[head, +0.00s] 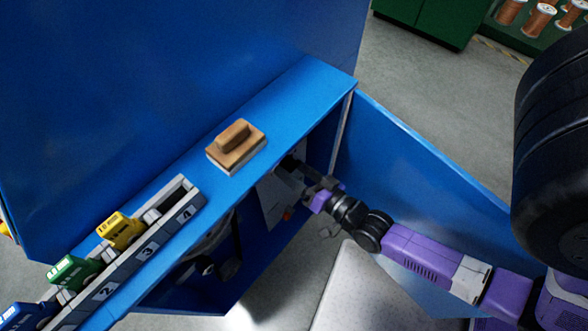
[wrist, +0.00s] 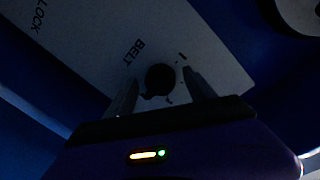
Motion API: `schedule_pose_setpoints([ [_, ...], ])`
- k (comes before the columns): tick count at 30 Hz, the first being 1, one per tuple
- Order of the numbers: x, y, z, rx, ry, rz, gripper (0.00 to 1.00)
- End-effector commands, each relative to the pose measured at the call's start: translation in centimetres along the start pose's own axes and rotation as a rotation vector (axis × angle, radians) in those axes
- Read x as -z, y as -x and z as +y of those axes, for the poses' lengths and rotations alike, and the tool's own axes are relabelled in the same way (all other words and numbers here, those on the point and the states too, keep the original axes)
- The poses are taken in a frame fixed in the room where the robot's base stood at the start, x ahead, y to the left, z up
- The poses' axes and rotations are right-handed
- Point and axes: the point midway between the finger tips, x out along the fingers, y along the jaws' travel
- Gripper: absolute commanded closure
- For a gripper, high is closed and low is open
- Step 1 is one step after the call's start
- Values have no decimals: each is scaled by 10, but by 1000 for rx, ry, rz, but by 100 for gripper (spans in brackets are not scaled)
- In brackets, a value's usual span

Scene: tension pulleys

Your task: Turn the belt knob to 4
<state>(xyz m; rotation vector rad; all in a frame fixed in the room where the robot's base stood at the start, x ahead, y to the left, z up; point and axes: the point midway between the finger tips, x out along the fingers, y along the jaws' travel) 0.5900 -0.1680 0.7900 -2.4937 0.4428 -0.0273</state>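The belt knob (wrist: 160,79) is a small dark round knob on a pale panel (wrist: 193,45), beside the printed word BELT in the wrist view. The view is dark, and I cannot read which number the knob points to. My gripper (wrist: 160,76) is open, with one finger on each side of the knob and a visible gap on both sides. In the head view my gripper (head: 293,177) reaches inside the blue cabinet (head: 300,95) to the white panel (head: 272,205). The knob cannot be made out there.
A brown-handled block (head: 236,145) and a numbered rack (head: 150,250) with yellow (head: 121,230), green (head: 75,270) and blue pieces sit on the cabinet ledge, above the opening.

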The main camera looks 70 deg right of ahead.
Motion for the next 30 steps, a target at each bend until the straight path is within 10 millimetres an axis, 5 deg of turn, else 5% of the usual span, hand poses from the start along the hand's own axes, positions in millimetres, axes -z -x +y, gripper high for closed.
schedule_pose_setpoints([
  [7, -1, 10, 1, -1, 0, -2, 36],
  [19, -1, 69, 1, -2, 0, -2, 36],
  [30, 0, 78, 0, 0, 0, 0, 36],
])
